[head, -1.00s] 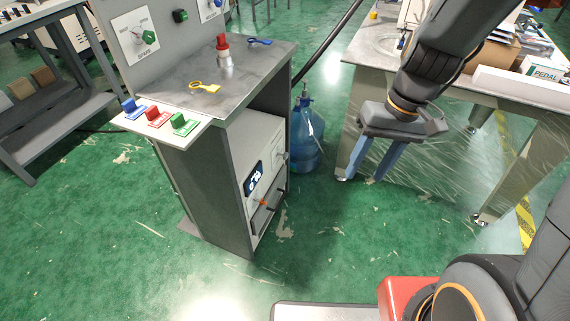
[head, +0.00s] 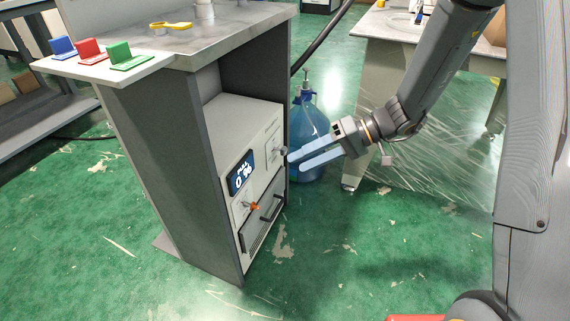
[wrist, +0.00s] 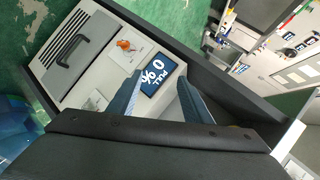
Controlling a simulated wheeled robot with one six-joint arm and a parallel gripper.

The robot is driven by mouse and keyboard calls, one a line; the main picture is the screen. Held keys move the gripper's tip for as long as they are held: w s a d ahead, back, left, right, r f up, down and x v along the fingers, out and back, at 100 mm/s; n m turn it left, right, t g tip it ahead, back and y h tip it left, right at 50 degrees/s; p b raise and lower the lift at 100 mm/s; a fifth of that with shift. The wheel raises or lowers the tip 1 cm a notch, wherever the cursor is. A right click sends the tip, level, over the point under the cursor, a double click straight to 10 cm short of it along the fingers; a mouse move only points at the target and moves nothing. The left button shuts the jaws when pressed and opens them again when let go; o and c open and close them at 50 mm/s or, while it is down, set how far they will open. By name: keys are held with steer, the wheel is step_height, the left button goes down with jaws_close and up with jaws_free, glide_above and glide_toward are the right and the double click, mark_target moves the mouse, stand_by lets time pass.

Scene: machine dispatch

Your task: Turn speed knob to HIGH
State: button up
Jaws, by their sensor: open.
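A pale machine (head: 240,118) stands in the dark cabinet's lower bay. A small grey knob (head: 282,153) sits on the right part of its front, below a panel of small print that I cannot read. An orange-red knob (head: 252,206) sits below the display (head: 241,173); it also shows in the wrist view (wrist: 124,46). I cannot tell from the labels which is the speed knob. My gripper (head: 297,163) is open, its blue fingers pointing left at the machine front, with tips close to the grey knob. Contact cannot be told. In the wrist view the fingers partly cover the front.
The display reads "0%" and "PULL". A drawer with a dark handle (head: 270,206) is low on the machine. The cabinet's side wall (head: 165,160) and worktop (head: 225,38) frame the bay. A blue water bottle (head: 310,125) stands just behind my gripper. Green floor in front is clear.

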steer(key=w+a+f+n+t+y+b, duration=0.1)
steer(key=w+f+t+y+b, duration=0.2)
steer(key=w+f+b, duration=0.7)
steer(key=n+t+y+b, duration=0.1)
steer(key=t+y+b, duration=0.1)
steer(key=t+b, duration=0.35)
glide_toward(286, 152)
steer(key=w+a+g+b, duration=0.1)
steer(key=w+a, duration=0.1)
steer(key=a, duration=0.1)
steer(key=b+x, duration=0.1)
steer(key=x, duration=0.2)
steer(key=b+x, duration=0.1)
steer(key=x, duration=0.3)
steer(key=shift+s+r+b, duration=0.1)
steer(key=shift+r+b, duration=0.1)
steer(key=shift+b, duration=0.2)
steer(key=c, duration=1.1)
